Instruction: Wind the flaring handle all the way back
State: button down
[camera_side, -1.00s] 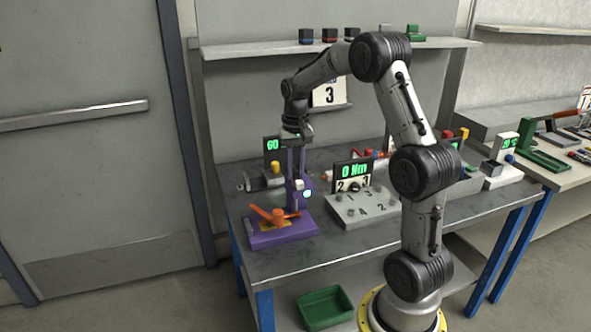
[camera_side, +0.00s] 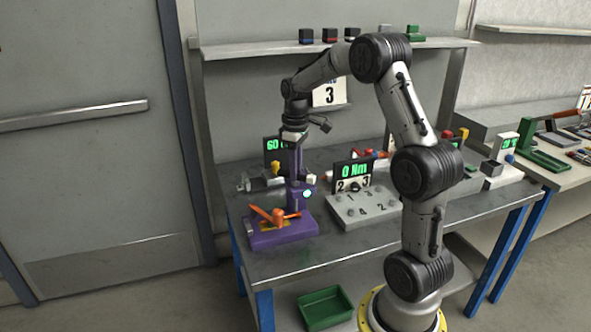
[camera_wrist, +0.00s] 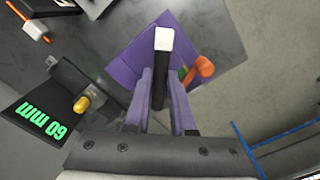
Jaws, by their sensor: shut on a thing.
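The purple flaring tool (camera_side: 268,238) stands at the left front of the bench, with an orange arm (camera_side: 277,217) on its base. A round green light (camera_side: 308,194) shows on its upper block. My gripper (camera_side: 297,180) points straight down over that block. In the wrist view its two purple-grey fingers (camera_wrist: 163,82) are shut on a black bar with a white end, which I take as the flaring handle (camera_wrist: 160,62). The orange arm also shows there (camera_wrist: 200,70), right of the fingers. In the side view the handle is mostly hidden by the fingers and block.
A display reading 60 mm (camera_wrist: 40,121) stands behind the tool with a yellow knob (camera_wrist: 82,103) beside it. A grey numbered block (camera_side: 365,207) and a 0 Nm display (camera_side: 353,171) stand to the right. A green bin (camera_side: 325,308) sits below the bench.

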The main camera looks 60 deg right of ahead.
jog(key=shift+r+n, duration=0.1)
jog(key=shift+n, duration=1.1)
jog(key=c, duration=0.8)
grip_release()
jog(key=shift+o, duration=0.2)
notch_tip(320, 180, up, 14)
